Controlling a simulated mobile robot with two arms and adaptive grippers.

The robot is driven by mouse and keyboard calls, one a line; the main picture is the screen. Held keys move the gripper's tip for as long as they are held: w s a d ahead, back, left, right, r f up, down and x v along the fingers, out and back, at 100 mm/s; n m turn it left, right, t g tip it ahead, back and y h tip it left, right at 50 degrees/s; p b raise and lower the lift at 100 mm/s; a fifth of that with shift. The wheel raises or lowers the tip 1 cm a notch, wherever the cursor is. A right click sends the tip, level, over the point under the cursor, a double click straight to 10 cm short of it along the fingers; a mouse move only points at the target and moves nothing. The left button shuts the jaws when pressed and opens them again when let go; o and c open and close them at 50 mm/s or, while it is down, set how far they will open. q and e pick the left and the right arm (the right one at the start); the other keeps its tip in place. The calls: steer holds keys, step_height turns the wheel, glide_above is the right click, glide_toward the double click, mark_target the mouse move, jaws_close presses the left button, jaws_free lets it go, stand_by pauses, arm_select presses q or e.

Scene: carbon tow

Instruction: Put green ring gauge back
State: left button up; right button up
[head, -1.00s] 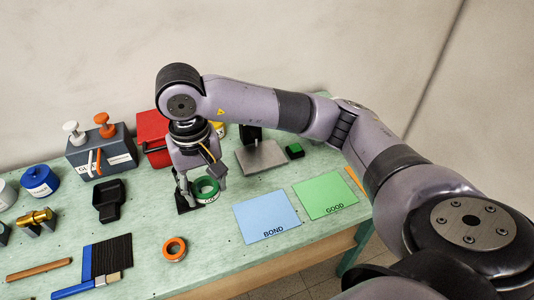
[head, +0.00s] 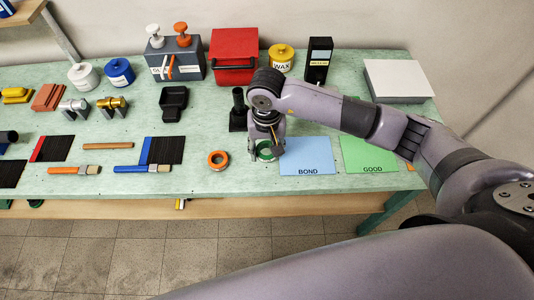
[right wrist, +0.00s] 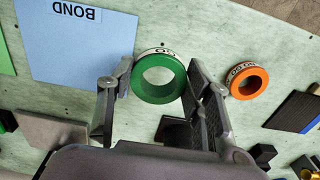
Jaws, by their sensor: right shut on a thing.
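The green ring gauge (head: 265,153) is between the fingers of my right gripper (head: 266,155), just left of the blue BOND sheet. In the right wrist view the ring (right wrist: 158,92) sits between the two fingers of my right gripper (right wrist: 158,85), which is shut on it; its white lettered band faces away from the palm. A black post on a square base (head: 238,115) stands behind and left of the gripper, with nothing around it. Whether the ring touches the table is unclear. My left gripper is not in view.
An orange ring (head: 218,160) lies left of the gripper. The BOND sheet (head: 306,157) and green GOOD sheet (head: 369,155) lie to the right. A black tray (head: 174,103), red box (head: 234,55) and yellow WAX pot (head: 281,58) stand farther back. The table's front edge is close.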

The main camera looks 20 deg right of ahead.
mark_target(267, 159)
steer(key=shift+f, duration=0.35)
step_height(267, 159, down, 4)
steer(key=shift+r+p, duration=0.25)
steer(key=shift+p, duration=0.25)
steer(key=shift+f, duration=0.25)
steer(key=shift+f, duration=0.15)
steer(key=o, duration=1.2)
